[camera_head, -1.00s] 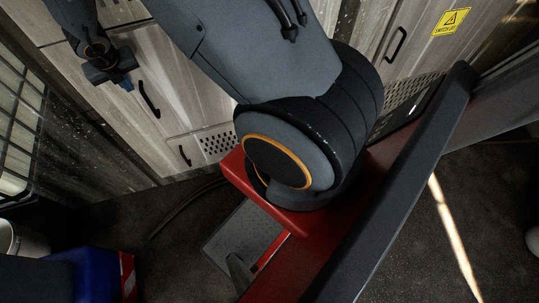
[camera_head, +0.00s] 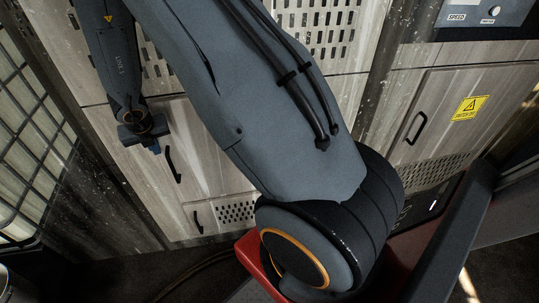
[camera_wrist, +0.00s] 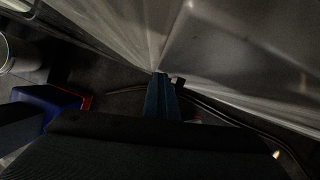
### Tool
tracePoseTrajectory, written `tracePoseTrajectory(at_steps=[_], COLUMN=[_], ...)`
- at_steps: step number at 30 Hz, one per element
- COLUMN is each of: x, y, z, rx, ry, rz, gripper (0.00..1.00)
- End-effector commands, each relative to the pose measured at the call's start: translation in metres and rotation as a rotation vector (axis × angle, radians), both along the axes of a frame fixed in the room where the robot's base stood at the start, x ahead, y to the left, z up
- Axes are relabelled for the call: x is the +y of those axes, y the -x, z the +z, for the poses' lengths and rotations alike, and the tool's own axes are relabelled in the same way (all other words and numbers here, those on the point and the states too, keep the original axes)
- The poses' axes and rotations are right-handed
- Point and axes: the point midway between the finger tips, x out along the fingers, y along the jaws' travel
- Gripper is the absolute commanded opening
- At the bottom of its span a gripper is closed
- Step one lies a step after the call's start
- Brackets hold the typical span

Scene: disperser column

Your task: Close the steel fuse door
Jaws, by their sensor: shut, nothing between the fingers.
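My gripper (camera_head: 155,148) is shut and empty in front of the left cabinet front in the head view, just up-left of a black handle (camera_head: 172,163). The pale grey door with that handle (camera_head: 200,150) may be the fuse door; no label shows on it, and I cannot tell whether it stands ajar. In the wrist view, my gripper (camera_wrist: 163,78) reaches toward the lower edge of a grey metal panel (camera_wrist: 245,55) on the right. Another pale surface (camera_wrist: 115,30) is to its left. Whether the fingers touch either is unclear. My own arm hides part of the cabinet.
A right cabinet door (camera_head: 445,115) bears a yellow warning sign (camera_head: 469,108). A small lower door has its own handle (camera_head: 197,220). Barred panels (camera_head: 30,130) stand at left. A blue box (camera_wrist: 50,97), a pale bucket (camera_wrist: 17,55) and cables (camera_wrist: 215,110) are on the dark floor.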

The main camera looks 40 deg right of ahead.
Motion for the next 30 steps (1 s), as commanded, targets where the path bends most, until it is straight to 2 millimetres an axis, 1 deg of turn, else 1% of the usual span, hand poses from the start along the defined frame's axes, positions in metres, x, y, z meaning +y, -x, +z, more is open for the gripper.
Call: tracePoseTrajectory(at_steps=[5, 7, 15, 21, 24, 30], x=[0.02, 0.023, 0.031, 0.036, 0.037, 0.037], y=[0.019, 0.024, 0.041, 0.05, 0.053, 0.053], z=[-0.003, 0.014, 0.061, 0.085, 0.09, 0.093], rx=[0.004, 0.004, 0.006, 0.007, 0.01, 0.006], ry=[-0.003, -0.004, -0.006, -0.006, -0.006, 0.0], rz=[0.012, 0.012, 0.007, 0.007, 0.006, 0.029], gripper=[0.0, 0.0, 0.0, 0.0, 0.0, 0.0])
